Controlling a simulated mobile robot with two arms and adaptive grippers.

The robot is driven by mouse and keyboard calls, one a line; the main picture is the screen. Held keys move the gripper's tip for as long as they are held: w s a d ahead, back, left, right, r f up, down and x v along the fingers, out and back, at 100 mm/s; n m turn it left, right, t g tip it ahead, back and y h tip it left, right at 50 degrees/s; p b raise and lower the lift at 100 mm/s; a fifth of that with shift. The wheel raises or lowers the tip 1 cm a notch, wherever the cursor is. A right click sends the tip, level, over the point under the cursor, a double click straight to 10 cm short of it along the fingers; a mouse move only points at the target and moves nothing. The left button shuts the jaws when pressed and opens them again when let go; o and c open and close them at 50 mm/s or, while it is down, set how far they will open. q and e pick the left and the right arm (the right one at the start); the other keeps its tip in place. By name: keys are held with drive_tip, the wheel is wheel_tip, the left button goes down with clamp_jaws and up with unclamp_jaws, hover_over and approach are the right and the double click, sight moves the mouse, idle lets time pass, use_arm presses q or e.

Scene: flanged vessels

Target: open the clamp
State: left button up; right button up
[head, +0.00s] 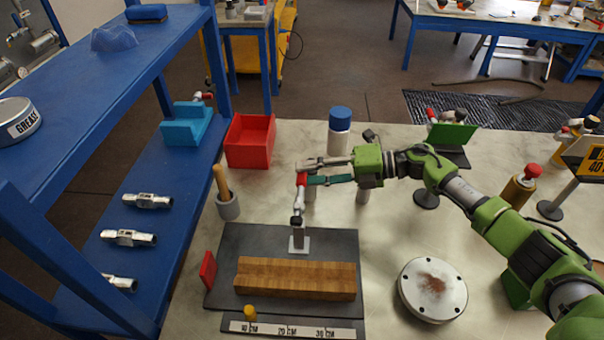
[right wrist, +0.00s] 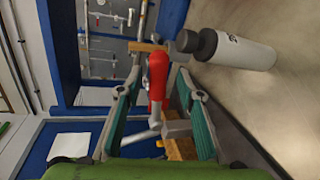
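The clamp (head: 298,220) is a metal toggle clamp with a red handle, fixed on a dark base plate (head: 228,242) behind a wooden block (head: 295,279). Its red handle (head: 301,180) points up in the head view. My right gripper (head: 308,172) is at the handle's top. In the right wrist view the red handle (right wrist: 157,75) lies between the teal-padded fingers of my right gripper (right wrist: 160,90), with visible gaps on both sides. That gripper is open. The clamp's lower part is partly hidden in the wrist view. My left gripper is not in view.
A white bottle with a blue cap (head: 339,135) stands behind my right gripper. A red bin (head: 250,145) and a mortar with pestle (head: 228,205) are to the left. A round flange (head: 433,290) lies right of the plate. A blue shelf (head: 130,190) borders the left side.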

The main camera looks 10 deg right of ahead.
drive_tip(key=v, duration=0.9)
drive_tip(key=shift+d, duration=0.35)
drive_tip(key=shift+r, duration=0.15)
